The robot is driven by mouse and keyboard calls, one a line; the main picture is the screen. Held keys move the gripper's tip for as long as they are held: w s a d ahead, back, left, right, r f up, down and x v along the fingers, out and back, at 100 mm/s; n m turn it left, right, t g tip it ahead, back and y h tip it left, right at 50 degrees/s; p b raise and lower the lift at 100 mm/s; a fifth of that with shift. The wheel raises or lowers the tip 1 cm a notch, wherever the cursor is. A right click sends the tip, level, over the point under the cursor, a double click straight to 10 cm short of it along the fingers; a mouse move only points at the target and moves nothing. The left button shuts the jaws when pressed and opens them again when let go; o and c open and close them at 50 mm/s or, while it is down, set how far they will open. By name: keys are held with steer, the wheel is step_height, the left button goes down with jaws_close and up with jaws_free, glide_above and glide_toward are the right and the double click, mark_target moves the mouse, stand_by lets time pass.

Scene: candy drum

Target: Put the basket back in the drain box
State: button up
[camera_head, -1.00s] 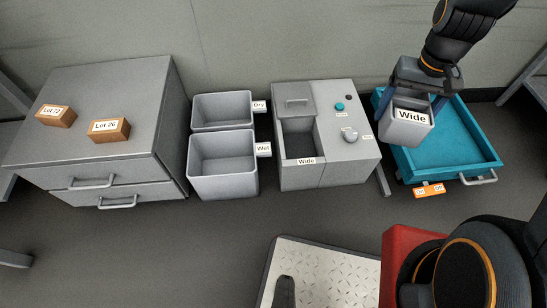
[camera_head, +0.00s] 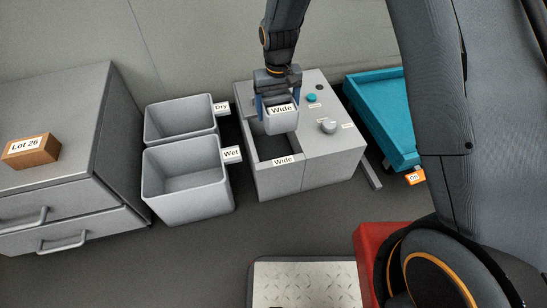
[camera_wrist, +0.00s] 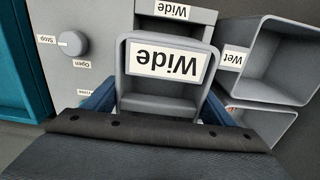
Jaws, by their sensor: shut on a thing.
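The grey basket (camera_head: 283,122) with a "Wide" label hangs roughly upright from my gripper (camera_head: 279,107). My gripper is shut on it, with a blue finger at each side. The basket is over the back part of the open compartment of the grey box (camera_head: 315,173), whose front label also reads "Wide". The compartment shows dark and empty in front of the basket. I cannot tell how far the basket's bottom is from the opening. In the wrist view the basket (camera_wrist: 165,103) fills the middle, with the box's "Wide" label beyond it.
A teal button (camera_head: 311,98) and a knob (camera_head: 328,127) are on the box's right top. The "Dry" bin (camera_head: 181,136) and "Wet" bin (camera_head: 185,205) stand left. A teal tray (camera_head: 385,118) is right, partly behind my arm. A drawer cabinet (camera_head: 60,205) is far left.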

steer(key=b, duration=0.6)
glide_toward(274, 153)
steer(key=shift+w, duration=0.1)
steer(key=shift+f+b, duration=1.05)
steer(key=shift+f, duration=1.7)
steer(key=shift+f, duration=0.15)
steer(key=o, duration=1.1)
